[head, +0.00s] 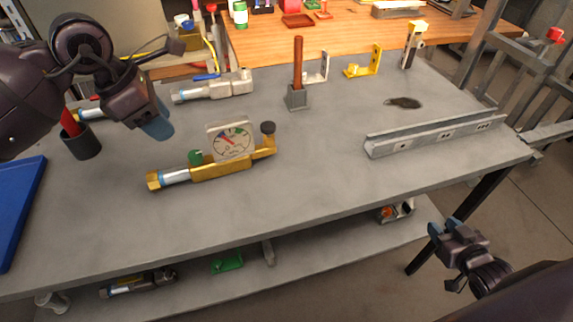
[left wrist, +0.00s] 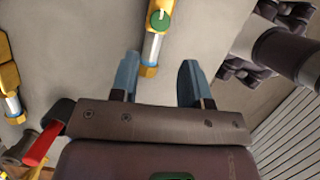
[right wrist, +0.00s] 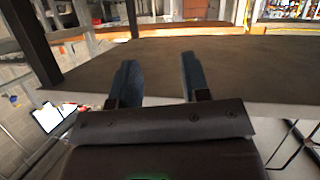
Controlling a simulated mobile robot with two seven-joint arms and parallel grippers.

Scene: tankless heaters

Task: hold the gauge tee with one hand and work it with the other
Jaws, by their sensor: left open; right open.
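The gauge tee (head: 212,168) lies on the grey table, a brass body with a square white-faced dial (head: 232,143), a green knob (head: 196,157), a black knob (head: 268,128) and a silver-and-brass end at left. Its brass end (left wrist: 149,70) and green knob (left wrist: 160,20) also show in the left wrist view, beyond the fingertips. My left gripper (head: 155,122) is open and empty above the table, left of and behind the tee. My right gripper (head: 442,230) is open and empty off the table's front right edge, far from the tee.
A dark cup (head: 81,143) with a red-handled tool stands under my left arm. A blue tray (head: 18,212) is at far left. Behind the tee are a silver valve fitting (head: 215,88) and an upright brown rod (head: 298,65). A metal channel (head: 430,136) lies at right. The table's front middle is clear.

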